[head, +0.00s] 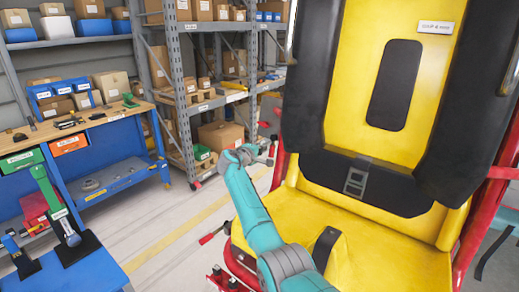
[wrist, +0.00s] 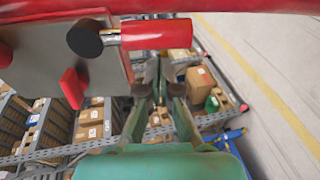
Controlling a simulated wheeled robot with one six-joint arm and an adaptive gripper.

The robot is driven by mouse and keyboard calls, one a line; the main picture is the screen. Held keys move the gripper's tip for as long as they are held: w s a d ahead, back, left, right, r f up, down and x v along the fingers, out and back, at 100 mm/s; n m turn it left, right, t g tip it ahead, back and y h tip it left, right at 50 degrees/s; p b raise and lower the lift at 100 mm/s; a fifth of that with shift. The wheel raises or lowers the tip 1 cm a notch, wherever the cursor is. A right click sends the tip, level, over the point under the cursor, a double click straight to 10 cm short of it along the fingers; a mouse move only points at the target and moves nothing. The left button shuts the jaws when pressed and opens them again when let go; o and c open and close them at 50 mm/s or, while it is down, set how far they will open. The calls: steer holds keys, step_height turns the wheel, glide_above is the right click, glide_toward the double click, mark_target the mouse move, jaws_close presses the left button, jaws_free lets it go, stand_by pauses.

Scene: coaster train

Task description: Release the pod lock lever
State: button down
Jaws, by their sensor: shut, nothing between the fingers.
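A lever with a red grip (wrist: 157,35), a short metal shaft and a black round end (wrist: 84,40) shows at the top of the wrist view, in front of a grey plate (wrist: 38,55). I cannot tell for sure that it is the pod lock lever. My gripper (wrist: 158,82) is shut and empty, just below the red grip in the picture; I cannot tell whether they touch. In the head view my teal arm reaches along the left side of the yellow seat (head: 345,245), and the fingertips are too small to make out. Another red-handled lever (head: 212,236) sticks out low at the seat's left.
A red bar (wrist: 235,6) crosses the top of the wrist view, and a red tab (wrist: 73,88) stands on the plate. A workbench (head: 100,120) and grey shelving (head: 185,95) stand at the left and back. The floor (head: 160,220) between bench and seat is clear.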

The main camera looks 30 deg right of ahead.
steer(key=shift+s+d, duration=0.15)
steer(key=shift+s, duration=0.75)
steer(key=shift+s+d+f+n, duration=0.1)
steer(key=shift+s+n, duration=0.15)
steer(key=shift+n, duration=0.35)
steer(key=s+n, duration=0.1)
steer(key=n, duration=0.2)
steer(key=s+d+n+g, duration=0.1)
steer(key=s+n, duration=0.1)
steer(key=n, duration=0.1)
steer(key=s+d+r+n, duration=0.1)
steer(key=s+n, duration=0.1)
steer(key=n, duration=0.1)
steer(key=shift+n+g+y, duration=0.3)
steer(key=shift+y, duration=0.1)
steer(key=n, duration=0.1)
steer(key=s+r+n, duration=0.1)
steer(key=n, duration=0.1)
steer(key=shift+d+g, duration=0.3)
steer(key=shift+s+d+r+n, duration=0.2)
steer(key=shift+r+n, duration=0.15)
steer(key=shift+n, duration=0.45)
steer(key=shift+r, duration=0.1)
